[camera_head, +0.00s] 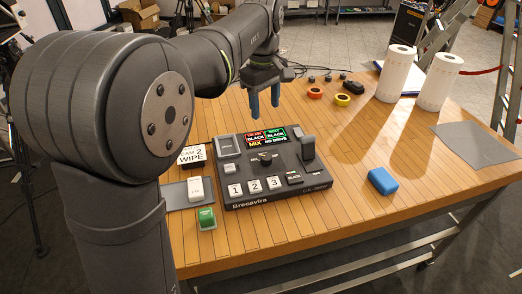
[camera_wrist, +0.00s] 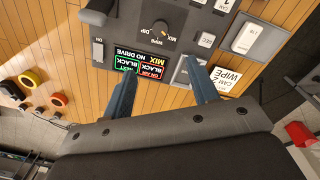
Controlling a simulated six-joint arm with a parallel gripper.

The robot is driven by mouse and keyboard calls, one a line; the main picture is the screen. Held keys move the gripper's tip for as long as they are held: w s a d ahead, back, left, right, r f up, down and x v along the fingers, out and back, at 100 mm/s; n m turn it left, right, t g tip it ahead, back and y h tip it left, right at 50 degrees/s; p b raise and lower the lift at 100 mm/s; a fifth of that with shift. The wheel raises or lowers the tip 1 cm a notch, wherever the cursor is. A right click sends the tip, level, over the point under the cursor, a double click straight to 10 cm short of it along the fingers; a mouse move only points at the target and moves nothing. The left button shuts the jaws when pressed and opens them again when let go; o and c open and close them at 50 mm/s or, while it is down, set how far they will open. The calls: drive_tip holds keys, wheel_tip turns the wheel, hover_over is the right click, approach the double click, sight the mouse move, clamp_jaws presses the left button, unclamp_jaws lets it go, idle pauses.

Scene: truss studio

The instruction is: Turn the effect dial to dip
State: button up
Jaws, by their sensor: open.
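The effect dial (camera_head: 265,157) is a dark round knob in the middle of a black switcher panel (camera_head: 285,193) on the wooden table. In the wrist view the dial (camera_wrist: 160,29) has small labels around it, among them DIP and WIPE; its exact pointing is too small to tell. The panel's screen (camera_head: 266,136) reads MIX, with BLACK in red and green fields. My gripper (camera_head: 265,112) is open and empty, above the back edge of the panel, behind the dial. In the wrist view its fingers (camera_wrist: 161,72) stand apart on either side of the screen, not touching the dial.
A dark lever (camera_head: 308,147) rises from the panel's right side. Numbered white buttons line its front. A CAM 2 WIPE card (camera_head: 192,155), a green block (camera_head: 206,217) and a blue block (camera_head: 382,181) lie nearby. Two paper rolls (camera_head: 396,73) stand at the back right.

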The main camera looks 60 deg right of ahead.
sight(266, 156)
drive_tip(key=shift+n, duration=0.4)
drive_tip(key=f, duration=1.7)
drive_tip(key=shift+s+d+f, duration=0.1)
drive_tip(key=shift+d+f, duration=0.1)
drive_tip(key=shift+d, duration=0.15)
drive_tip(key=c, duration=1)
